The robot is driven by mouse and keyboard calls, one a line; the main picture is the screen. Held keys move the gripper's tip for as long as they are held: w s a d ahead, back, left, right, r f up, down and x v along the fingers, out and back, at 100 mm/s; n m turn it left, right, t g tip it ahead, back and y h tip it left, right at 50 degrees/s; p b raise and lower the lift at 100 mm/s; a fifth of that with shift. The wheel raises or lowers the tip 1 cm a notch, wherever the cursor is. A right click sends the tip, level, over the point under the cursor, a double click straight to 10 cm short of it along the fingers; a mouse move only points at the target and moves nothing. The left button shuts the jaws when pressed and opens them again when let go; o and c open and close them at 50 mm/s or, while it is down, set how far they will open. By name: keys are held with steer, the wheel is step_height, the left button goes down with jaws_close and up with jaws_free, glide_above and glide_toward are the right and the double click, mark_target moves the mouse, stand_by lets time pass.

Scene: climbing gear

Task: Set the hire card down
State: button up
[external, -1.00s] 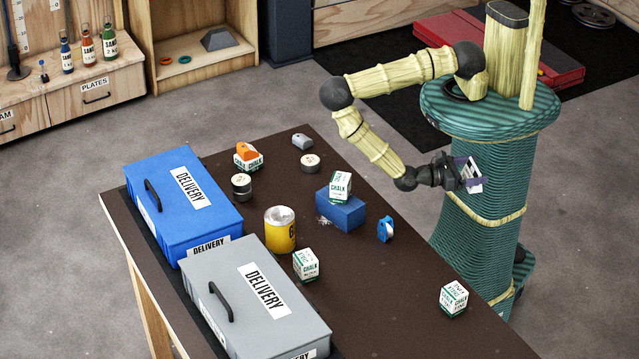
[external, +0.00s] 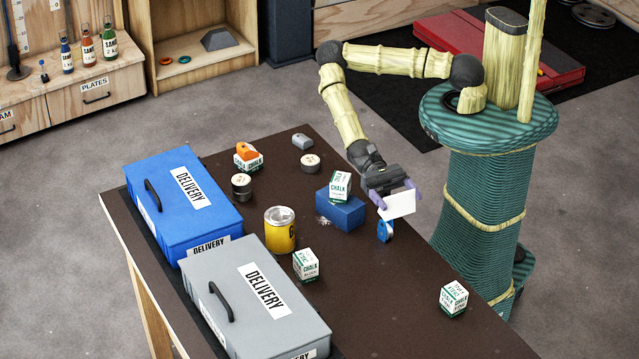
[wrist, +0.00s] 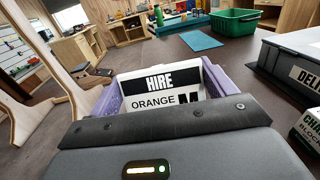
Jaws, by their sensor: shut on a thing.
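The hire card (external: 398,205) is a white card held upright in my gripper (external: 397,199), above the right edge of the dark table (external: 400,285). In the external view its plain white face shows. In the wrist view the hire card (wrist: 160,94) reads "HIRE" and "ORANGE", with a large letter partly hidden below. The purple fingers of my gripper (wrist: 158,92) are closed on its two sides. A small blue object (external: 384,231) stands on the table just below the card.
A blue block (external: 342,213) with a chalk box (external: 340,186) on it stands left of my gripper. A yellow tin (external: 280,232), another chalk box (external: 306,264) and two delivery cases (external: 165,222) (external: 225,308) are farther left. The table's right front is mostly clear, with one chalk box (external: 453,298).

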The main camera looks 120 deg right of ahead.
steer(key=w+d+m+t+h+b, duration=0.3)
steer(key=w+d+m+t+b, duration=0.5)
steer(key=w+d, duration=0.5)
steer(key=w+d+f+m+t+h+b, duration=0.1)
steer(key=w+d+m+t+h+b, duration=0.1)
steer(key=d+b, duration=0.4)
steer(key=w+d+f+m+t+h+b, duration=0.1)
steer(key=w+d+t+h+b, duration=0.3)
steer(key=d, duration=0.6)
steer(key=shift+w+d+f+m+t+h+b, duration=0.2)
steer(key=shift+m+t+h+b, duration=0.3)
steer(key=shift+m+h+b, duration=0.45)
steer(key=shift+a+n, duration=0.1)
steer(key=shift+n, duration=0.15)
step_height(320, 180, down, 6)
steer(key=b, duration=0.1)
steer(key=shift+f, duration=0.15)
steer(key=shift+f+b, duration=0.35)
steer(key=shift+f, duration=1.55)
steer(key=shift+f, duration=0.6)
